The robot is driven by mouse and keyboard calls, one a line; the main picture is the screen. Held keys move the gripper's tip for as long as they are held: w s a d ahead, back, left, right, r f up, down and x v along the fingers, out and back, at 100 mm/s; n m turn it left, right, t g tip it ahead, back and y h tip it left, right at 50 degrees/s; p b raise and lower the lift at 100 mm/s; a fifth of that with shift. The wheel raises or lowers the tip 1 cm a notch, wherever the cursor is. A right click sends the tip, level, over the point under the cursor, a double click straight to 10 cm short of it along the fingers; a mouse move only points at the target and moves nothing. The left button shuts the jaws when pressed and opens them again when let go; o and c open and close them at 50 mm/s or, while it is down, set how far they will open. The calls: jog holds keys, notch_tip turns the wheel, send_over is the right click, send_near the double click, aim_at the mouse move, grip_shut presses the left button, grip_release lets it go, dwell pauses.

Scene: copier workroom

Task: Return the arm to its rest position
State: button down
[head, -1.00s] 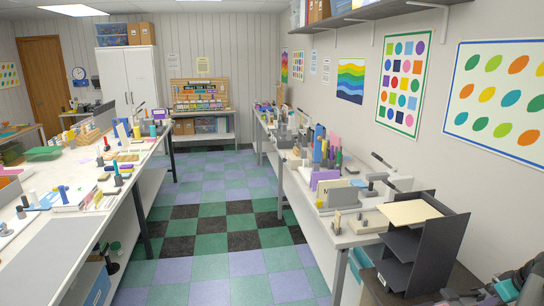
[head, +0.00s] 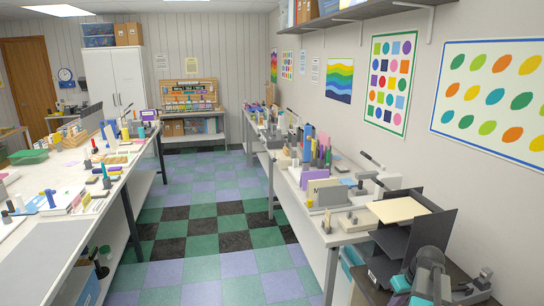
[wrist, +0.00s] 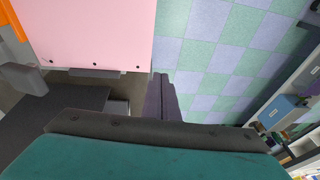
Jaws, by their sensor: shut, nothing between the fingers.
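My gripper (wrist: 161,97) shows in the wrist view as dark shut fingers, with nothing between them. Behind the fingers, a dark bar and a teal housing of mine fill the bottom of that view. The fingers point at the checkered floor (wrist: 225,50), beside a pink panel edge. In the head view, grey and teal links that look like my arm stand at the lower right, in front of a black paper tray. The fingertips cannot be made out there.
The black tray (head: 438,240) with a tan sheet (head: 398,210) stands at the right bench's near end. The pink panel (wrist: 90,30) is close by in the wrist view. Cluttered benches line both sides. The tiled aisle (head: 215,225) is clear.

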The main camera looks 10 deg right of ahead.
jog(key=a+f+g, duration=0.1)
jog(key=a+f, duration=0.4)
jog(key=a, duration=0.8)
jog(key=a+f+g+h, duration=0.1)
jog(key=a+f, duration=0.4)
jog(key=a, duration=0.8)
jog(key=a+f+g, duration=0.1)
jog(key=a+f, duration=0.4)
jog(key=a, duration=0.7)
jog(key=s+f+g+b, duration=0.4)
jog(key=s+f+g, duration=0.1)
jog(key=s+f, duration=1.7)
jog(key=s, duration=0.3)
jog(key=shift+s+a+f+g+b, duration=0.2)
jog(key=shift+s+f+g+b, duration=0.05)
jog(key=shift+s+g+b, duration=0.1)
